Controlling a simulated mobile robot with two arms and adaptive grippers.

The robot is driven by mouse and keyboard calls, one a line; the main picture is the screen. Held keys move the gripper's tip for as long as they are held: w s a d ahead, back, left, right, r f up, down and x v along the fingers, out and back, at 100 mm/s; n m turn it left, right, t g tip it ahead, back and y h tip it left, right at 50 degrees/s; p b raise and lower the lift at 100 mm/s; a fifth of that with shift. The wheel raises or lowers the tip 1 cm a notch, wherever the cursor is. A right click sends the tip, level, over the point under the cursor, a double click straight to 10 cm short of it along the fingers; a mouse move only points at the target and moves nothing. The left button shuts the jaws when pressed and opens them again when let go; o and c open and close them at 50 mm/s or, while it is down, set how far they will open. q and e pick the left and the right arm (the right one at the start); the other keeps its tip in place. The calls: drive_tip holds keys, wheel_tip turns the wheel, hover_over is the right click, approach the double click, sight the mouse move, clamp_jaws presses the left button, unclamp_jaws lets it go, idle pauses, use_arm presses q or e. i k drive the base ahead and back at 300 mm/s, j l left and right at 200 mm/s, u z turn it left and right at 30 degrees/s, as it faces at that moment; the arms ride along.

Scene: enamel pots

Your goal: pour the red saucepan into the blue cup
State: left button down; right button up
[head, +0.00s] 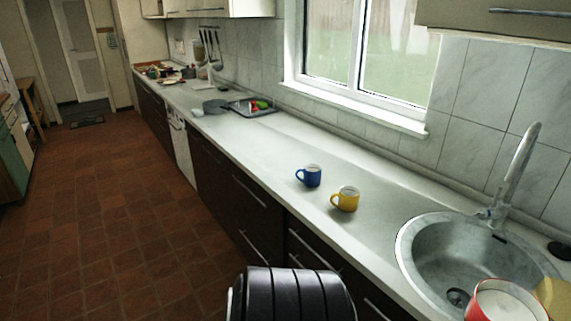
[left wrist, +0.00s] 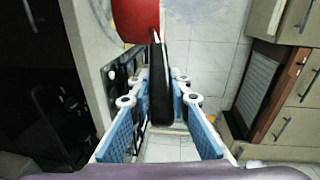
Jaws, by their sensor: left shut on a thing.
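The blue cup (head: 310,177) stands upright on the white counter, with its handle to the left. The red saucepan (head: 506,302) shows at the bottom right of the head view, in front of the sink and cut off by the frame edge; its inside looks pale and its contents cannot be told. In the left wrist view, the red saucepan (left wrist: 134,20) is at the top with its black handle (left wrist: 160,95) running down between the blue finger pads. My left gripper (left wrist: 160,82) is shut on that handle. My right gripper is not in view.
A dark tray (head: 252,107) lies farther left. The counter (head: 255,150) between tray and cups is clear.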

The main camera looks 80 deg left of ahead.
sight(308, 176)
drive_tip(key=u, duration=2.55)
drive_tip(key=l+u, duration=0.3)
drive_tip(key=l, duration=0.45)
